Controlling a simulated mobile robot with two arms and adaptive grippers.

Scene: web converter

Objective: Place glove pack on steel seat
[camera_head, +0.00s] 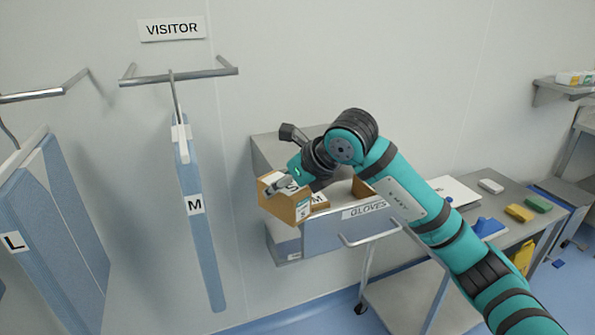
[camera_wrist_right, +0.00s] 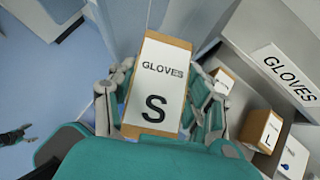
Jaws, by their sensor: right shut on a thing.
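The glove pack (camera_wrist_right: 155,88) is a brown box with a white label reading GLOVES S. In the head view the pack (camera_head: 288,207) is tilted, in front of the left part of the glove bin. My right gripper (camera_head: 287,185) is shut on it; its fingers grip the pack from both sides in the wrist view (camera_wrist_right: 157,98). A small dark gripper, seemingly my left (camera_wrist_right: 16,136), shows at the left edge of the wrist view, apart from the pack and too small to judge. No steel seat is recognizable in either view.
The wall bin labelled GLOVES (camera_head: 340,232) holds more packs, one marked L (camera_wrist_right: 262,130). Hanging garments marked M (camera_head: 200,225) and L (camera_head: 50,235) are on the left. A steel table (camera_head: 480,215) with coloured items stands on the right. Blue floor shows below.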

